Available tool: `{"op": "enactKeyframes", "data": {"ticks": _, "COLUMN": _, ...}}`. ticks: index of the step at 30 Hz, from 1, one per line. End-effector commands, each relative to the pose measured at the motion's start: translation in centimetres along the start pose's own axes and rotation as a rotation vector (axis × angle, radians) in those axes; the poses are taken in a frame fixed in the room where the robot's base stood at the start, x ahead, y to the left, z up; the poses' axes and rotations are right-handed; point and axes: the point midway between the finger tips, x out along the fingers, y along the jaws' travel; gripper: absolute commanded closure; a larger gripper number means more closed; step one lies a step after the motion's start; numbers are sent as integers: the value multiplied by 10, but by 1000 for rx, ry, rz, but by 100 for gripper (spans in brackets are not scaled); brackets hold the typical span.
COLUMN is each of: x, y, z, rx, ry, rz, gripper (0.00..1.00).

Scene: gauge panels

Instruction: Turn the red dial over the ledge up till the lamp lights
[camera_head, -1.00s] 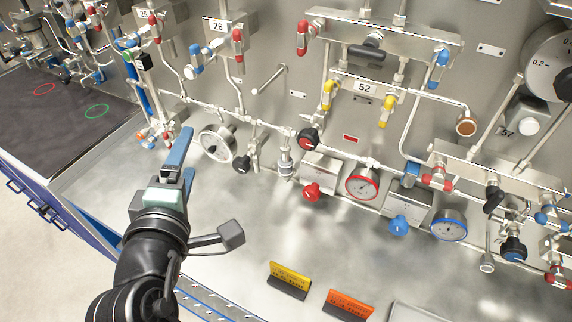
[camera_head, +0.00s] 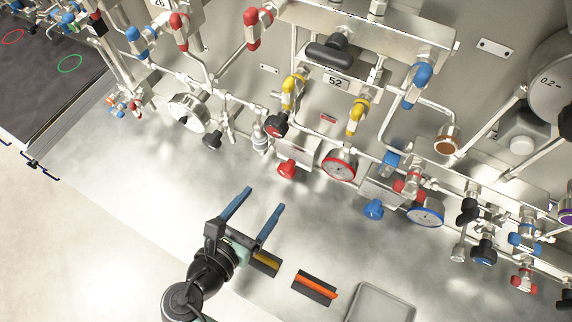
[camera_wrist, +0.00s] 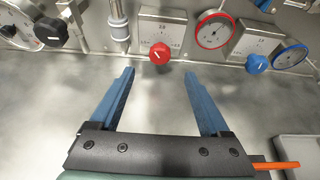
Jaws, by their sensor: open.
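The red dial (camera_head: 287,170) sits on a small steel box at the foot of the panel, just over the steel ledge (camera_head: 340,230). It has a white pointer mark and also shows in the wrist view (camera_wrist: 159,53). My gripper (camera_head: 265,198) is open and empty, its blue fingers pointing at the panel. In the wrist view the dial appears just beyond and between the fingertips (camera_wrist: 159,73), apart from them. A red-rimmed gauge (camera_head: 339,165) is right of the dial. A brown round cap (camera_head: 447,138) may be a lamp; I cannot tell whether it is lit.
A blue dial (camera_head: 373,209) and blue-rimmed gauge (camera_head: 425,213) are further right. A black-and-red knob (camera_head: 276,124) is above the red dial. A yellow sign (camera_head: 266,259), an orange sign (camera_head: 315,288) and a grey tray (camera_head: 380,303) lie on the ledge. The ledge before the dial is clear.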

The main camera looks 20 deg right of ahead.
Motion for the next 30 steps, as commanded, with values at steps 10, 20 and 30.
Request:
{"op": "enactKeyframes", "data": {"ticks": 10, "x": 73, "y": 0, "z": 2, "rx": 4, "ry": 1, "rz": -3, "gripper": 20}}
{"op": "enactKeyframes", "data": {"ticks": 20, "x": 106, "y": 0, "z": 0, "rx": 5, "ry": 2, "rz": -1, "gripper": 20}}
{"op": "enactKeyframes", "data": {"ticks": 30, "x": 108, "y": 0, "z": 0, "rx": 4, "ry": 2, "rz": 0, "gripper": 27}}
